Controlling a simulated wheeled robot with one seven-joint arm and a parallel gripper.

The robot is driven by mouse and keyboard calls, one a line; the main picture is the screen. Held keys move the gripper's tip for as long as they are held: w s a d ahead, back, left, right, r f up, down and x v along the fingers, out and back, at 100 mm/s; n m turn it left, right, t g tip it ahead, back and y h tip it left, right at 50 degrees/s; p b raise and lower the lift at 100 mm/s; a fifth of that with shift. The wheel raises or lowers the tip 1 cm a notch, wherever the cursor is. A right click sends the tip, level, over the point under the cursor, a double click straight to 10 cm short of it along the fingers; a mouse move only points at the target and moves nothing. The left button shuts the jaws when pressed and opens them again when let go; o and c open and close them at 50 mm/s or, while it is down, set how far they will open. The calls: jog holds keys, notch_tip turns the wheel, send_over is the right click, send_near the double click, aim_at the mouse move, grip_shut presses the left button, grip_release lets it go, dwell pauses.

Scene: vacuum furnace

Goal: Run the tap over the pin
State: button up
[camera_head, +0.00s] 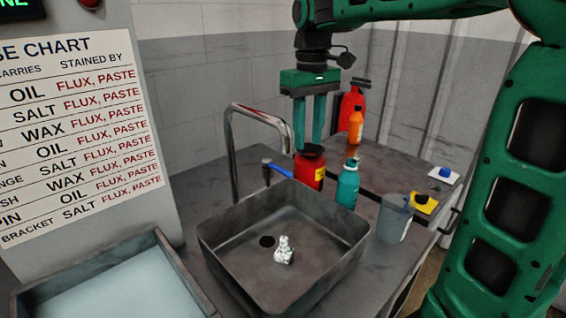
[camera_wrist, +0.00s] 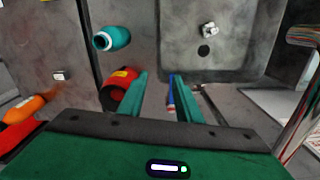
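A small silvery metal piece (camera_head: 284,252), which I take to be the pin, lies on the floor of the grey sink (camera_head: 335,225) beside the drain hole. It also shows in the wrist view (camera_wrist: 209,29). The tap's chrome spout (camera_head: 232,150) arches over the sink's back left; no water is visible. A blue lever (camera_head: 278,169) sits at the sink's back edge. My gripper (camera_head: 309,142) points down behind the sink, open and empty. In the wrist view the blue-and-red lever (camera_wrist: 171,92) appears between the fingers, close to the right one; I cannot tell if they touch.
A red bottle (camera_head: 309,172) stands close to my gripper, with a teal bottle (camera_head: 347,188) to its right. A grey cup (camera_head: 395,220) stands right of the sink. An orange bottle (camera_head: 356,124) is farther back. A liquid-filled tray (camera_head: 165,250) is at left.

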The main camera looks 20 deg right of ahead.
jog(key=r+n, duration=0.2)
send_over(283, 170)
notch_tip(283, 170, down, 11)
jog(key=shift+r, duration=0.1)
dwell(0.3)
grip_shut()
